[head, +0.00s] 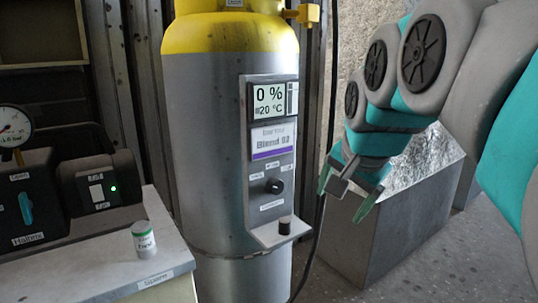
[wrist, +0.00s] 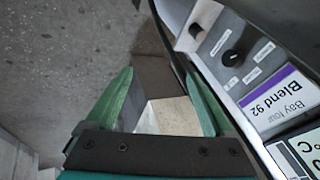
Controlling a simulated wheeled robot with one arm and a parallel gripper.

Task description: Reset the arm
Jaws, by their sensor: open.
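My arm (head: 405,85), teal and grey, comes in from the right in the head view. It is bent, with its end low and to the right of the cylinder's panel. My gripper (head: 343,204) is open, its green fingers apart and nothing between them. It hangs in front of the near left part of an open metal bin. In the wrist view my gripper (wrist: 156,72) shows both green fingers spread, with a pale surface beyond them that I cannot identify. The wrist view also shows the panel (wrist: 245,75), upside down, close by on the right.
A grey cylinder (head: 205,130) with a yellow top carries the panel (head: 271,150), reading 0 % and 20 °C. A small dark-topped piece (head: 285,226) stands on its ledge. The metal bin (head: 390,240) is at right. A white jar (head: 144,241) stands on the left counter (head: 95,262).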

